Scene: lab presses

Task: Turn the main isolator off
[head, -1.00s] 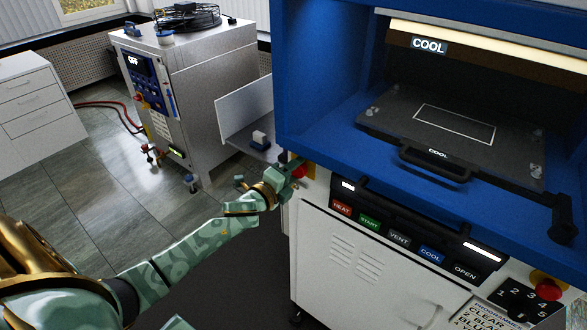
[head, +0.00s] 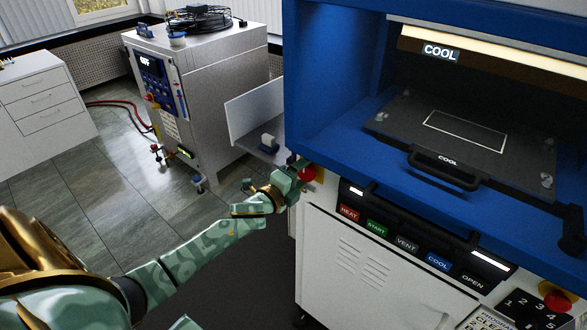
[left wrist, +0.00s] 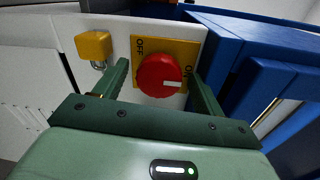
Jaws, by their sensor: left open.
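The main isolator is a red round knob (left wrist: 160,75) on a yellow plate (left wrist: 140,44) in the left wrist view. The plate reads OFF at upper left and ON at right. The knob's white mark points right, toward ON. My left gripper (left wrist: 158,72) is open, with one finger on each side of the knob; I cannot tell whether they touch it. In the head view the knob (head: 307,174) shows on the press's left front corner, beside my left gripper (head: 295,176), which partly hides the plate. My right gripper is not in view.
A yellow padlock (left wrist: 94,46) hangs left of the knob. The blue press housing (left wrist: 215,45) is close on the right. Below it in the head view is a button row (head: 407,243); a red emergency button (head: 557,301) is at lower right. A grey cabinet unit (head: 215,95) stands behind.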

